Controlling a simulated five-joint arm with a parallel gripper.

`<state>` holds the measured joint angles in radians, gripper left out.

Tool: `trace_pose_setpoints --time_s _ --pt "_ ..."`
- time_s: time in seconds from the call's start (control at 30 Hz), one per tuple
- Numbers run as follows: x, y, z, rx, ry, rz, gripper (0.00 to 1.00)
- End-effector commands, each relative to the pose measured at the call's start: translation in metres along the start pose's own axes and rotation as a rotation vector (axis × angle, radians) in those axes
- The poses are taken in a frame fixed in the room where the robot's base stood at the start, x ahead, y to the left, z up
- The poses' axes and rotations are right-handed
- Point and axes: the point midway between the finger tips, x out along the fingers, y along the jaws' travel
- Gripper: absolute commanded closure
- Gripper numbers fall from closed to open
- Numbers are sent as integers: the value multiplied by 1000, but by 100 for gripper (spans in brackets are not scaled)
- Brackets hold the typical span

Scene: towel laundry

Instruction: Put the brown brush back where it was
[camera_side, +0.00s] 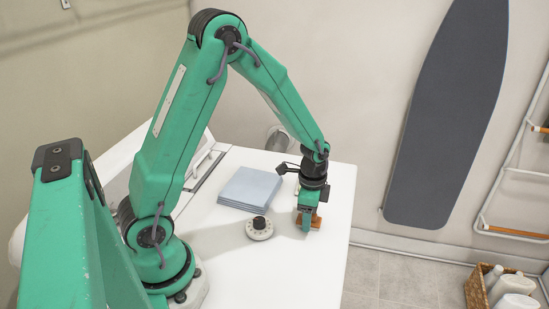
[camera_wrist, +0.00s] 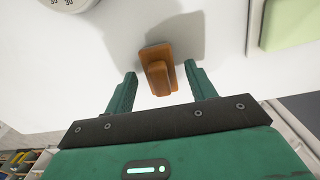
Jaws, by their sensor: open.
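The brown brush (camera_side: 315,221) lies on the white top near its right edge in the side view, partly hidden by my gripper. In the wrist view the brush (camera_wrist: 158,72) shows a flat base with a raised block on it. My gripper (camera_side: 306,224) points down over it and is open. In the wrist view, the fingers of my gripper (camera_wrist: 160,70) are on either side of the brush, with a visible gap at each side.
A round dial-like object (camera_side: 260,228) stands left of my gripper. Folded blue towels (camera_side: 250,188) lie behind it. A pale green block (camera_wrist: 290,22) is at the wrist view's upper right. The white top's front (camera_side: 270,280) is clear. A bottle basket (camera_side: 480,289) is on the floor.

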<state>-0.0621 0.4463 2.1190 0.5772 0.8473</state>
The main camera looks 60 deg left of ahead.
Motion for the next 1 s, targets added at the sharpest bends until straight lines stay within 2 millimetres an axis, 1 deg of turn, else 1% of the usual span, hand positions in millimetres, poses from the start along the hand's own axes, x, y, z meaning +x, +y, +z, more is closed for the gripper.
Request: trace_pose_setpoints --time_s 0.27,0.6,0.7,0.8,1.0 --pt "-29 -1 -1 0 4 -4 44" --pt "-82 -1 -1 0 4 -4 44" --pt "-96 0 0 0 3 -3 44" --pt "-106 -1 0 0 3 -3 44" --pt "-116 0 0 0 1 -1 44"
